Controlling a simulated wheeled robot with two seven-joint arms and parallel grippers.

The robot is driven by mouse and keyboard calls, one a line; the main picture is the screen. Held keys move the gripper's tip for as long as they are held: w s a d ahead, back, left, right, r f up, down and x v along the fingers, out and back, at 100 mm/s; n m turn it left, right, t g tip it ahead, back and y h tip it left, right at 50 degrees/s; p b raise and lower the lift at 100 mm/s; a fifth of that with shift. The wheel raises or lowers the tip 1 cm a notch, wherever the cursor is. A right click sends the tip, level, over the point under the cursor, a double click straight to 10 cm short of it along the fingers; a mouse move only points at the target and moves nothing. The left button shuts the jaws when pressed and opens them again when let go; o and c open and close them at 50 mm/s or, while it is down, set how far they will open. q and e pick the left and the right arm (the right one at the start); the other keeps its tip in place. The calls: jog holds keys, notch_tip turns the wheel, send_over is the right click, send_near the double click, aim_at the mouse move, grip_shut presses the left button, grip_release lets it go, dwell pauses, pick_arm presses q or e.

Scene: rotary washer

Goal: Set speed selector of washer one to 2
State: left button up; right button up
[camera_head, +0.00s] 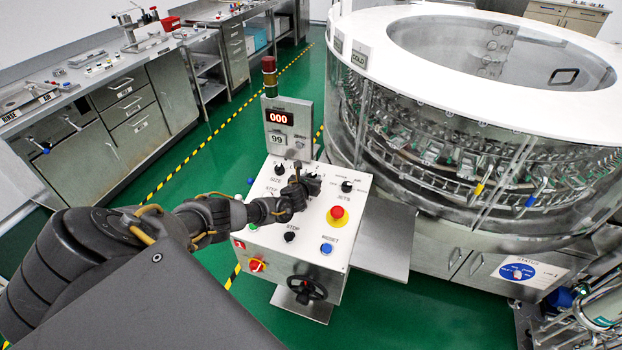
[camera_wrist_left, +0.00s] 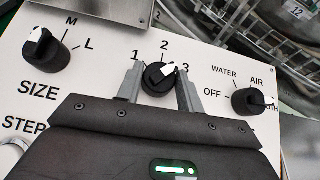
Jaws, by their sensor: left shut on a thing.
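The speed selector is a black knob (camera_wrist_left: 157,80) with a white pointer, below the marks 1, 2 and 3 in the left wrist view. The pointer is turned up and right, between the 2 and the 3. My left gripper (camera_wrist_left: 159,88) has one finger on each side of the knob and is shut on it. In the head view my left gripper (camera_head: 301,184) reaches over the white control panel (camera_head: 282,225) and mostly hides the knob. My right gripper is not in view.
The size knob (camera_wrist_left: 45,49) is left of the speed knob, and the water/air knob (camera_wrist_left: 250,101) is right. A red emergency button (camera_head: 337,212) and a blue reset button (camera_head: 326,248) lie nearer the panel's front. The round washer (camera_head: 440,140) stands behind right.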

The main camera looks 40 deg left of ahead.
pick_arm(q)
jog(key=shift+d+n+g+y, duration=0.15)
jog(key=shift+n+g+y, duration=0.35)
jog(key=shift+n+y, duration=0.55)
jog(key=n+y, duration=0.1)
jog(key=n+g, duration=0.1)
jog(key=n, duration=0.1)
jog(key=shift+w+d+g+y, duration=0.1)
jog(key=shift+w+g+y, duration=0.05)
jog(key=shift+g+y, duration=0.2)
jog(key=shift+w+n+g+y+b, duration=0.1)
jog(key=shift+n+g+y+b, duration=0.2)
jog(key=shift+n+g+y, duration=0.55)
jog(key=shift+n+g+y+b, duration=0.25)
jog(key=shift+n+g, duration=0.35)
jog(key=shift+n, duration=0.6)
jog(key=o, duration=1)
jog(key=shift+d, duration=0.1)
